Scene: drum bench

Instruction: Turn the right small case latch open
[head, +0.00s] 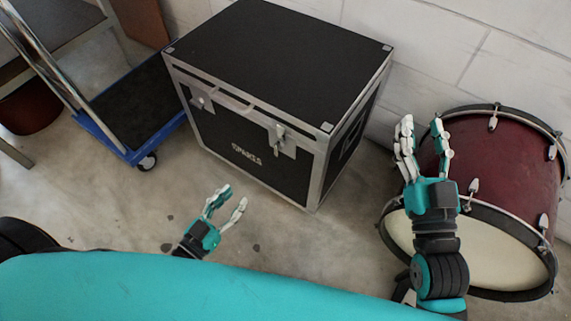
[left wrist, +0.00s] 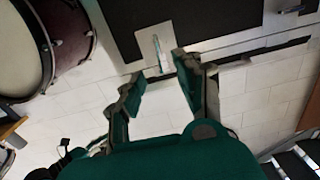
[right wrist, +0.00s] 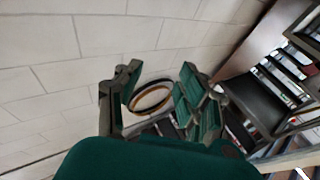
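A black case (head: 270,55) with metal edges stands on the floor. Its right small latch (head: 280,140) is on the front face, with a narrow handle roughly upright; the left latch (head: 203,101) is further left. My left gripper (head: 230,196) is open and empty, in front of the case and below the right latch in the head view. In the left wrist view, a latch (left wrist: 160,50), apparently the right one, lies just beyond my open fingers (left wrist: 158,70), apart from them. My right gripper (head: 422,125) is open and empty, right of the case.
A dark red drum (head: 490,165) lies on its side at the right, partly behind my right gripper. A blue-edged trolley (head: 130,110) stands left of the case. A white block wall (head: 450,45) is behind. Floor in front of the case is clear.

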